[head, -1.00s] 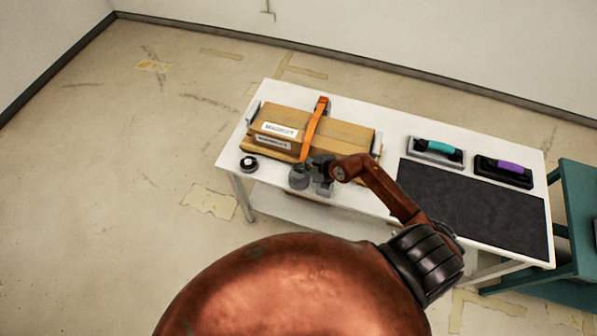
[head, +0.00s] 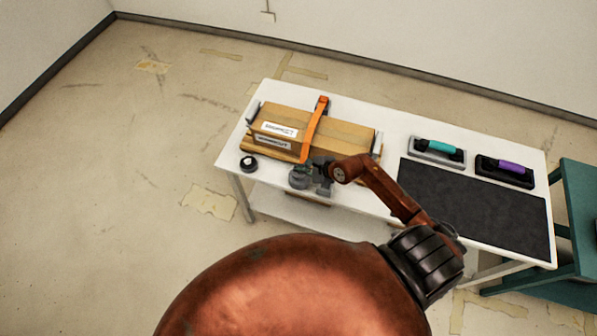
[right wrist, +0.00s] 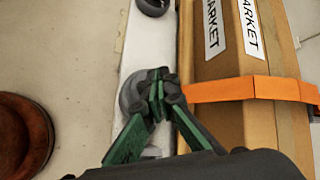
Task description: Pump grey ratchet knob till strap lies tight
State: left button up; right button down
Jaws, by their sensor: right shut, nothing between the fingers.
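The grey ratchet knob (head: 299,178) stands at the front edge of the white table, by the near end of the orange strap (head: 313,132). The strap crosses over a cardboard box (head: 345,134); whether it lies fully flat I cannot tell. My right gripper (head: 318,172) is beside the knob. In the right wrist view, its green-and-grey fingers (right wrist: 158,88) are closed together with nothing between them, and they partly cover the round grey knob (right wrist: 129,95). Whether they touch it is unclear. The strap (right wrist: 245,90) runs across the box to the right. My left gripper is out of view.
A small dark round item (head: 248,163) sits at the white table's (head: 226,155) front left corner. Grey posts flank the box. To the right are a dark mat (head: 470,205) and two tools with teal (head: 438,149) and purple (head: 509,167) handles. A green stand (head: 575,190) is beyond.

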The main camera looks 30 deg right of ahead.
jog(key=shift+f+b, duration=0.85)
jog(key=shift+f, duration=0.3)
dwell(0.7)
dwell(0.3)
jog(key=shift+r+p, duration=1.15)
jog(key=shift+r, duration=0.4)
jog(key=shift+r+p, duration=1.9)
jog(key=shift+r, duration=0.7)
jog(key=shift+f, duration=0.1)
